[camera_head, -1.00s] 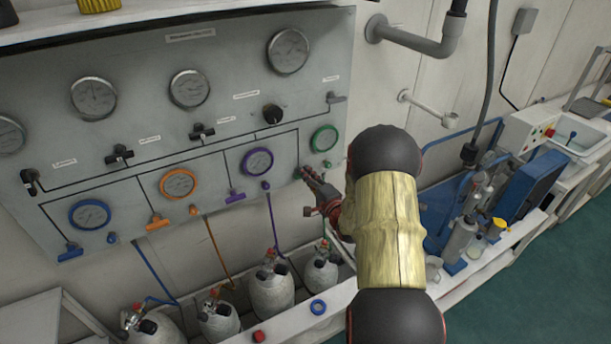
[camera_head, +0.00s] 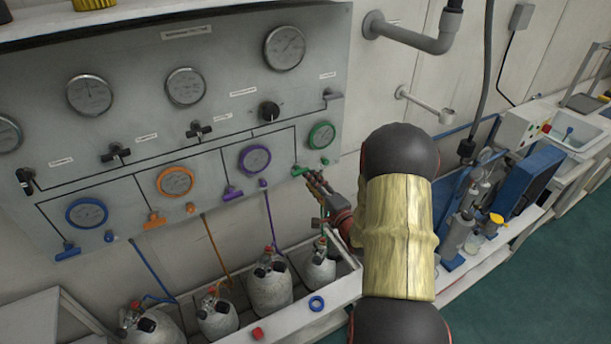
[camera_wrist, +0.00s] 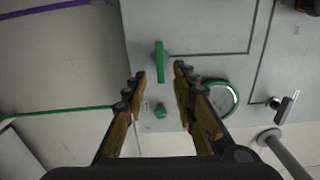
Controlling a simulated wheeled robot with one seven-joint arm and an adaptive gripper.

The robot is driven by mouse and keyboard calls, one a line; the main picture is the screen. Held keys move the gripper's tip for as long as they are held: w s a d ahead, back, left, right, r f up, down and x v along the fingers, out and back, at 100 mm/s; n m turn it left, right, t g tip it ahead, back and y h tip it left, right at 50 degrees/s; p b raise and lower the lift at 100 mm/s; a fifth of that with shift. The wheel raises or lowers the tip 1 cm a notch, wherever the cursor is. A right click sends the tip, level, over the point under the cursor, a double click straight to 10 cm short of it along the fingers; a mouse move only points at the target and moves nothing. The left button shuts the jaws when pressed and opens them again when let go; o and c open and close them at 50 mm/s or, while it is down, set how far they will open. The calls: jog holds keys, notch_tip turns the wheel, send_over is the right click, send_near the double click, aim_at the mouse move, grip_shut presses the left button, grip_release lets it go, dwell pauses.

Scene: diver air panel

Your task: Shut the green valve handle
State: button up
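The green valve handle (camera_head: 299,170) is a small bar at the lower right of the grey panel. In the wrist view the green handle (camera_wrist: 160,62) stands upright in the picture, at the end of a dark panel line. My gripper (camera_head: 311,178) is just to the right of and below the handle in the head view. In the wrist view my gripper (camera_wrist: 159,70) is open, its two fingers apart on either side of the handle in the picture. I see no contact; the depth gap is unclear.
A green-rimmed gauge (camera_head: 321,135) and a small green knob (camera_wrist: 160,112) are close to the handle. Purple (camera_head: 232,192), orange (camera_head: 154,220) and blue (camera_head: 67,251) handles sit further left. Gas cylinders (camera_head: 270,286) stand in a white trough below the panel.

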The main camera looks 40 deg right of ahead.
jog(key=v, duration=0.5)
jog(key=shift+s+a, duration=0.1)
jog(key=shift+s, duration=0.3)
